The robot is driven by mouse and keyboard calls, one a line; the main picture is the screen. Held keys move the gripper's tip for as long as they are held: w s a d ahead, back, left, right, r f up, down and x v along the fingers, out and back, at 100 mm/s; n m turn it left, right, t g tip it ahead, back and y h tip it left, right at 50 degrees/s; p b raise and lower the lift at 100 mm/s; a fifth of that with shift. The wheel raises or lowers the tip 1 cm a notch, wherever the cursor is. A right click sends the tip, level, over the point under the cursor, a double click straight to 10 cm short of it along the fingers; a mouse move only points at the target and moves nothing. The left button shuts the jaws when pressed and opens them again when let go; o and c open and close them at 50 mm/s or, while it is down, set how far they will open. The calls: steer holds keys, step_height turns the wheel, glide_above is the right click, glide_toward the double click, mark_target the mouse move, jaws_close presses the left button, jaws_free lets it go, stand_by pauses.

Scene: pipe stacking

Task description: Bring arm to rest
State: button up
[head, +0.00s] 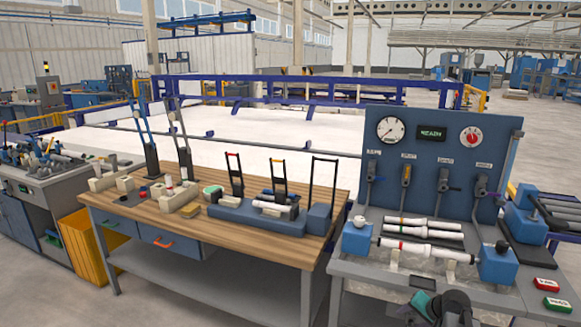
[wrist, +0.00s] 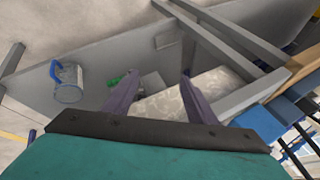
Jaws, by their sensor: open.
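My gripper (wrist: 158,84) is open in the wrist view, its two dark fingers spread apart. No object is clearly held between them; a pale speckled block (wrist: 190,94) shows behind the right finger. Part of my arm (head: 448,308) shows dark and teal at the bottom of the head view, in front of the right bench. The fingers cannot be made out there. A white pipe (head: 412,250) with a red band lies between two blue blocks on that bench. More white pipes (head: 420,234) lie just behind it.
A blue panel (head: 437,165) with gauges and levers stands behind the pipes. A wooden workbench (head: 260,243) with clamps and blocks is left of it. Yellow bins (head: 92,245) stand at its left end. In the wrist view, a mug (wrist: 68,82) is on a grey surface.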

steer(key=s+a+f+n+g+b, duration=0.2)
steer(key=s+a+f+g, duration=0.1)
steer(key=s+a+f, duration=0.75)
steer(key=s+a+f+n+g+b, duration=0.1)
steer(key=s+a+f+n+g, duration=0.15)
steer(key=s+a+f, duration=0.8)
steer(key=s+a+f+n+g+b, duration=0.1)
steer(key=s+f+n+g, duration=0.1)
steer(key=s+f, duration=0.5)
steer(key=s+a+f+n+g+h+b, duration=0.1)
steer(key=s+f+g, duration=0.3)
steer(key=s+f, duration=0.4)
steer(key=s+n+b, duration=0.1)
steer(key=s, duration=0.4)
steer(key=shift+a+h, duration=0.2)
steer(key=shift+h, duration=0.1)
steer(key=shift+f+g, duration=0.1)
steer(key=shift+g, duration=0.15)
